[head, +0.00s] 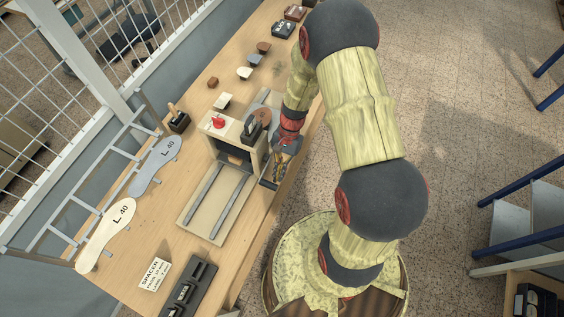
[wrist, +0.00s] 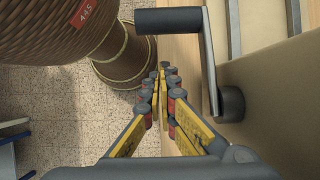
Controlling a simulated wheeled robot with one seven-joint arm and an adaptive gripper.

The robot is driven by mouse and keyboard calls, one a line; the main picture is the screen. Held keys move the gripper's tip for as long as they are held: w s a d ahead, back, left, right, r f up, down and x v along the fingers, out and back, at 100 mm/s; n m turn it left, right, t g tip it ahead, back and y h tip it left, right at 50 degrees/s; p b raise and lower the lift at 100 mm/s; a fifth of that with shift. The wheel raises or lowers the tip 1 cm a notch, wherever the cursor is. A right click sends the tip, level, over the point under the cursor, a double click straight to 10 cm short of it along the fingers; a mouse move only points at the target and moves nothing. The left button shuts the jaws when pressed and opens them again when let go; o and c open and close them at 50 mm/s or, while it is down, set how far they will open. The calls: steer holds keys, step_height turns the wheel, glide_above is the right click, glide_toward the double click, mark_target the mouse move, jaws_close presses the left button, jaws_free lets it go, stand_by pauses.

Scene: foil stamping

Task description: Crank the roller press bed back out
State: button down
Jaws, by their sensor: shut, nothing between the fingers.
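The roller press (head: 246,151) stands on the wooden bench, with a beige frame and two dark rails (head: 233,205) on its near side. A flat grey surface (head: 262,101) shows behind the press, partly hidden by my arm; I cannot tell whether it is the bed. In the wrist view the crank has a dark grip (wrist: 168,20), a grey arm (wrist: 210,65) and a round hub (wrist: 231,103) on the press side. My gripper (head: 277,179) is beside the press at the bench edge. In the wrist view its fingers (wrist: 163,72) are shut and empty, left of the crank arm, apart from it.
Two insole shapes marked L 40 (head: 108,232) lie on the left of the bench. A spacer card (head: 152,274) and a dark type tray (head: 188,291) lie at the front. A red knob (head: 218,122) sits on the press. Open floor lies right of the bench.

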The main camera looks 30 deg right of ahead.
steer(key=shift+s+a+r, duration=0.25)
steer(key=shift+a+r, duration=0.2)
steer(key=shift+r, duration=0.25)
steer(key=shift+s+a+r, duration=0.25)
steer(key=shift+a+r, duration=0.15)
steer(key=shift+r, duration=0.3)
